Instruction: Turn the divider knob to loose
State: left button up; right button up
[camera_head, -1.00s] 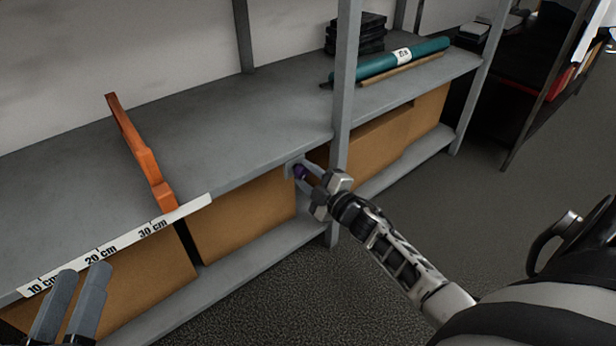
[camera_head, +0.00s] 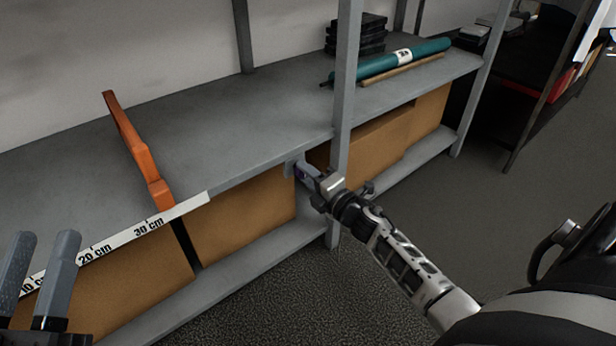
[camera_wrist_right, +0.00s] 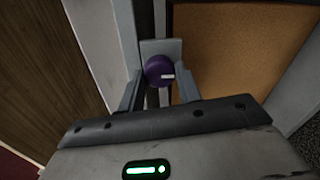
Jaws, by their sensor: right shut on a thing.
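The purple divider knob (camera_wrist_right: 159,70) sits on a grey bracket (camera_wrist_right: 161,48) under the shelf's front edge, beside the upright post. It carries a short white mark, seen in the right wrist view. My right gripper (camera_head: 306,174) is shut on the knob, with one finger on each side; in the head view the fingers hide most of it. The orange divider (camera_head: 137,152) stands on the shelf, its front end near the 30 cm mark of the white ruler strip (camera_head: 125,243). My left gripper (camera_head: 40,268) is open and empty at the lower left, in front of the strip.
The grey shelf (camera_head: 225,130) is bare around the divider. A teal roll (camera_head: 425,49), a brown rod (camera_head: 400,70) and black boxes (camera_head: 357,35) lie beyond the upright post (camera_head: 345,90). Cardboard boxes (camera_head: 240,215) fill the lower shelf.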

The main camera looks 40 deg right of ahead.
jog(key=shift+f, duration=0.1)
dwell(0.4)
jog(key=o, duration=1)
pick_arm(q)
jog(key=shift+r, duration=0.1)
notch_tip(320, 180, down, 7)
jog(key=s+n+g+y+p, duration=0.2)
jog(key=n+g+p, duration=0.2)
jog(key=shift+s+d+r+n, duration=0.15)
jog(key=shift+d+n, duration=0.15)
jog(key=shift+d, duration=0.15)
pick_arm(e)
jog(key=s+d, duration=0.1)
jog(key=s, duration=1.5)
jog(key=shift+d, duration=0.15)
